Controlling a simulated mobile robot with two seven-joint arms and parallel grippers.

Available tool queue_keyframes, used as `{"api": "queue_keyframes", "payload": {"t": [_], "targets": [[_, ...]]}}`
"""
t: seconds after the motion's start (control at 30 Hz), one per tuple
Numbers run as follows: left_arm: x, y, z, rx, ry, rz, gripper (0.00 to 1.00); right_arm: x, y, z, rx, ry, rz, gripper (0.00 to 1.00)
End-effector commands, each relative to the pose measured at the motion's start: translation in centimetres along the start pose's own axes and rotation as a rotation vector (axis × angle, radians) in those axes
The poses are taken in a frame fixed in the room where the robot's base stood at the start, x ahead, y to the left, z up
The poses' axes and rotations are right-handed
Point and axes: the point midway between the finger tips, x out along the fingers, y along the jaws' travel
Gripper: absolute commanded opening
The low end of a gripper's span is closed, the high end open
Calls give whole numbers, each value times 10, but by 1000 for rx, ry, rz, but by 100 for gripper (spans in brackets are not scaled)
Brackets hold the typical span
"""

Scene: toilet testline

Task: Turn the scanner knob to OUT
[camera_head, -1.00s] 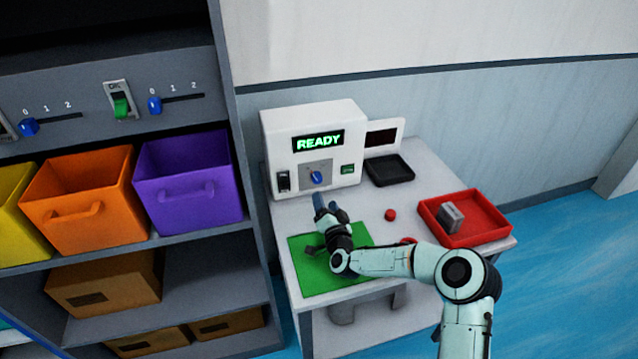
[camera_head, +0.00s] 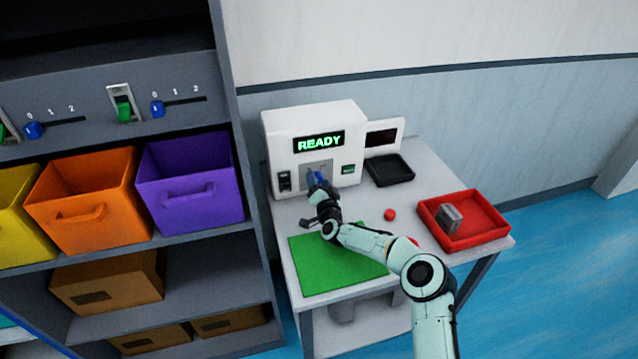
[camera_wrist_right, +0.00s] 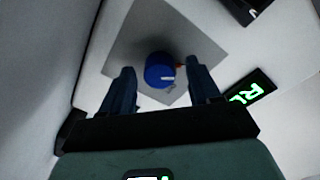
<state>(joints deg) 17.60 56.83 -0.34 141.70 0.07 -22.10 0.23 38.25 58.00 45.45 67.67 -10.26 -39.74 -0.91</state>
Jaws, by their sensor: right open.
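The scanner (camera_head: 343,118) is a white box on the table with a green "READY" display (camera_head: 319,142). Its blue knob (camera_wrist_right: 160,70) sits on a grey plate (camera_wrist_right: 128,30) and has a white mark; an orange spot shows beside it. My right gripper (camera_head: 317,180) is at the scanner's front and covers most of the knob in the head view. In the right wrist view my right gripper (camera_wrist_right: 163,84) is open, with one dark finger on each side of the knob. No clear contact shows. My left gripper is not in view.
A green mat (camera_head: 345,265) lies on the table in front of the scanner. A red tray (camera_head: 475,240) holding a grey block, a black tray (camera_head: 390,171) and a red button (camera_head: 390,214) are to the right. A shelf with bins (camera_head: 190,185) stands left.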

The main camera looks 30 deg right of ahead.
Motion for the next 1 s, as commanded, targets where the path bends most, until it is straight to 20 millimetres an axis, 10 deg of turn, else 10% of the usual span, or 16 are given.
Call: {"api": "queue_keyframes", "payload": {"t": [0.1,0.27,1.0], "targets": [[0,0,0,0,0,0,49,0,0,0,0,0,0,55],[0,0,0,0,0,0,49,0,0,0,0,0,0,6],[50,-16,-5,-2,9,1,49,0,2,2,307,-10,10,6]]}}
